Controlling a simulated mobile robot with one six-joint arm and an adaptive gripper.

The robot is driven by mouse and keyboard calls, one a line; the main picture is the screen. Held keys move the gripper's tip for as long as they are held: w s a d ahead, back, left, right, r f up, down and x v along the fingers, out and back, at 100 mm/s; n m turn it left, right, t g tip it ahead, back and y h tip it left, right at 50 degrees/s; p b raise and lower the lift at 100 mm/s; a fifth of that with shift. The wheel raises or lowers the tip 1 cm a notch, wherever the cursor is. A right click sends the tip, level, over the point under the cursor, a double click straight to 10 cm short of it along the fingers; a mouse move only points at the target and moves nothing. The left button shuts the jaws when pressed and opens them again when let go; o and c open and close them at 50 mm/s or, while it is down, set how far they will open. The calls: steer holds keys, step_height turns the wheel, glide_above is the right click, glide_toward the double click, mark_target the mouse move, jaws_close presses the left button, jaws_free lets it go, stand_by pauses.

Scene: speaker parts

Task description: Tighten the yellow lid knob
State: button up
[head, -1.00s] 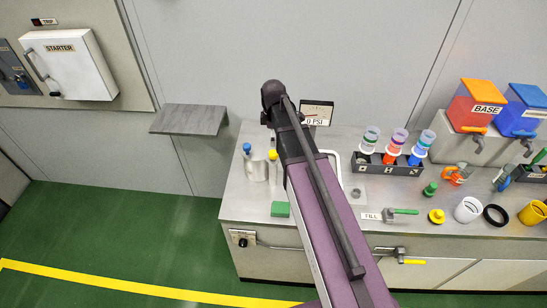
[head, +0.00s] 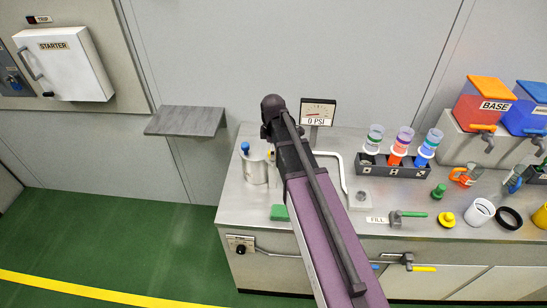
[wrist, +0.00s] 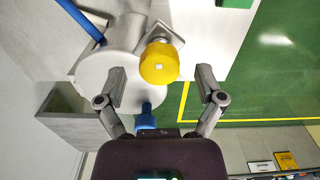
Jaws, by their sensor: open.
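The yellow lid knob (wrist: 159,62) shows large in the wrist view, with a small pale square at its centre. It sits at the edge of a pale metal pot (wrist: 95,75). My gripper (wrist: 161,80) is open, one finger on each side of the knob's lower part in the picture, with visible gaps; I cannot tell the depth between them. In the head view my arm hides nearly all of the knob; only a sliver of yellow (head: 268,155) shows beside the pot (head: 254,168). My fingertips are hidden there.
A blue knob (wrist: 146,117) is on the pot's side near my gripper. A gauge (head: 317,113) reading 0 PSI stands behind my arm. A rack of bottles (head: 393,165) and loose parts lie to the right.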

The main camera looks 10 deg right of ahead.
steer(key=shift+f+b, duration=0.55)
steer(key=shift+f, duration=0.25)
steer(key=c, duration=1.1)
